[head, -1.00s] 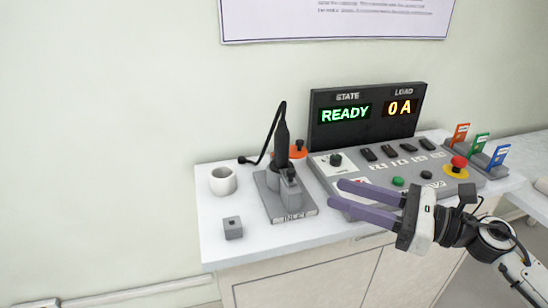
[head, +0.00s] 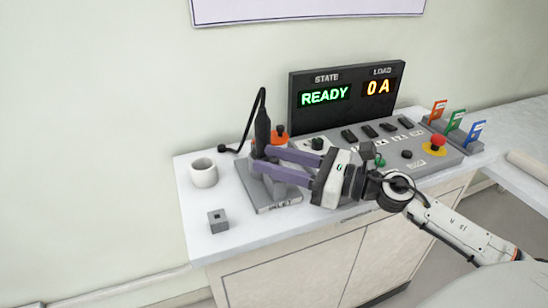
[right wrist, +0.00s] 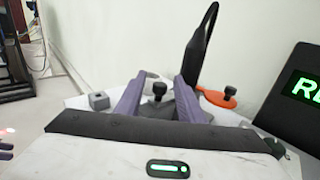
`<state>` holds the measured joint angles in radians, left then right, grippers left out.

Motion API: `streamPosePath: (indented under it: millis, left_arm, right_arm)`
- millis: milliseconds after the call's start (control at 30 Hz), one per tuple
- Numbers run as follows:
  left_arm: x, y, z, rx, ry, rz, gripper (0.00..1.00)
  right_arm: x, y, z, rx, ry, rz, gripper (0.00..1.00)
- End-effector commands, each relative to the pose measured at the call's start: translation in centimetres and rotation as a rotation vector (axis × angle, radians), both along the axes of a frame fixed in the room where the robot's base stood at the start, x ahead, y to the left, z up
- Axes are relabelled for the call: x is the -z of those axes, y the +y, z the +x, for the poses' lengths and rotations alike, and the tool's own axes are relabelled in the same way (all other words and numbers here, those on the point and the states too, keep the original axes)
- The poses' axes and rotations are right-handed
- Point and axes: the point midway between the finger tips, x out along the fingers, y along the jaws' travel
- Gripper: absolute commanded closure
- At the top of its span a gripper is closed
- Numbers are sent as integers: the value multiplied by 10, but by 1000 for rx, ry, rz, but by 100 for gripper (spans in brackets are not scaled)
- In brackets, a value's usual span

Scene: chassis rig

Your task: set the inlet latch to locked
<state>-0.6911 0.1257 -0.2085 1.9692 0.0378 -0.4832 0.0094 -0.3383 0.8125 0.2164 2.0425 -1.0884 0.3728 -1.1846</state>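The grey inlet block (head: 278,203), with INLET on its front, stands on the bench. A black plug (head: 262,128) with a cable stands upright at its back. My right gripper (head: 262,162) reaches over the block from the right, fingers apart. In the right wrist view its purple fingers (right wrist: 157,100) stand either side of a small black knob (right wrist: 159,89), which seems to be the latch handle. I cannot tell whether they touch it. The fingers hide the latch in the head view.
A white cup (head: 204,173) and a small grey block (head: 218,221) stand left of the inlet. Right of it is a control panel (head: 395,160) with switches and a red button. The display (head: 347,95) reads READY and 0 A. An orange part (right wrist: 217,99) lies by the plug.

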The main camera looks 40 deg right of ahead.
Motion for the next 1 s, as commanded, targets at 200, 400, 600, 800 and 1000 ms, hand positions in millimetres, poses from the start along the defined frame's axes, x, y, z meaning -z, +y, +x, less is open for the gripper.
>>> streamPosePath:
  millis: [200, 400, 600, 800, 1000]
  left_arm:
    - [-1, 2, 5, 1, -7, 4, 69]
    - [-1, 2, 5, 2, -9, 6, 69]
    - [-1, 2, 5, 2, -8, 6, 69]
    - [4, 2, 1, 2, -1, 6, 69]
    - [0, 2, 3, 3, -7, 5, 69]
  right_arm:
    - [1, 1, 1, 0, 1, -1, 65]
    - [0, 1, 1, 0, 1, -1, 87]
    - [0, 1, 1, 0, 0, 0, 100]
    - [1, -2, 6, 0, -2, -2, 100]
    - [-1, -3, 6, 3, -3, -1, 100]
